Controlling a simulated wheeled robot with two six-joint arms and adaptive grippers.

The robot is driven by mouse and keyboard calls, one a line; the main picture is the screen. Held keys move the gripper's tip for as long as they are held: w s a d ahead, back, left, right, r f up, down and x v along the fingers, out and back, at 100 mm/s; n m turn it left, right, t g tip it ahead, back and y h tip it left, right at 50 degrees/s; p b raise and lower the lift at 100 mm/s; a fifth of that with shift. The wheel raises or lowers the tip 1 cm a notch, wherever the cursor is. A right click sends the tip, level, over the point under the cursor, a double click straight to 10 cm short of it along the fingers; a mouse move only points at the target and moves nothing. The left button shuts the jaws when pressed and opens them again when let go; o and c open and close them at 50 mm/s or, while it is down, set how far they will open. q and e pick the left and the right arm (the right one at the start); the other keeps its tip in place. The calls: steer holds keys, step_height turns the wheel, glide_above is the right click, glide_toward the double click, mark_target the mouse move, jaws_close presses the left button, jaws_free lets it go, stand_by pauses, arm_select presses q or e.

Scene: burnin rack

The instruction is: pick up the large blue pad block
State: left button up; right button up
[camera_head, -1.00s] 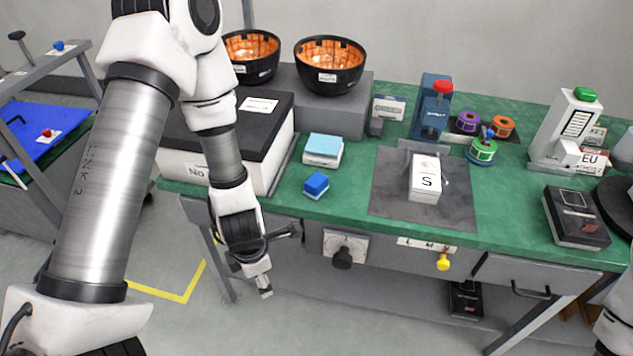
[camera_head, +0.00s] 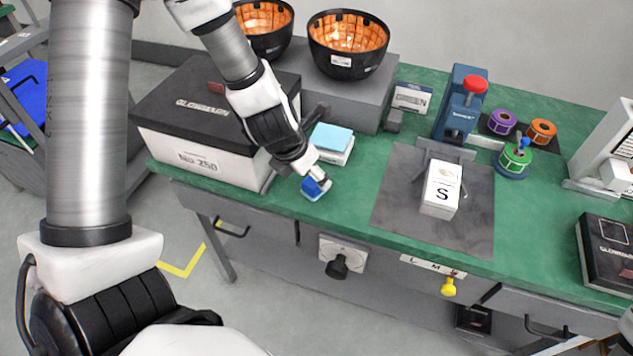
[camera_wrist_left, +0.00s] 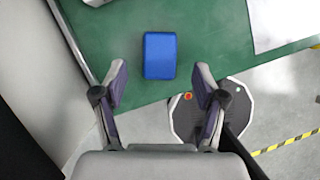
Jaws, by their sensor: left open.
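The blue pad block (camera_head: 313,191) lies on the green bench top near its front edge, partly covered by my left gripper in the head view. In the left wrist view, the block (camera_wrist_left: 160,55) lies just beyond and between the fingertips, with a gap on either side. My left gripper (camera_head: 318,180) is above the block; in the wrist view its fingers (camera_wrist_left: 161,82) are spread and empty. A light-blue pad on a white base (camera_head: 332,139) sits just behind the block. My right gripper is out of view.
A black-lidded white box (camera_head: 205,165) stands close on the left. Black bowls with orange insides (camera_head: 345,65) stand on a grey riser behind. A grey mat (camera_head: 390,205) with a white box marked S (camera_head: 440,187) lies to the right.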

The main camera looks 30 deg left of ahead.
mark_target(316, 185)
arm_select(q)
steer(key=b+x, duration=0.1)
steer(key=x, duration=0.3)
steer(key=shift+w+f, duration=0.2)
steer(key=shift+w, duration=0.1)
steer(key=shift+s+r, duration=0.2)
jaws_close()
steer(key=shift+r, duration=0.1)
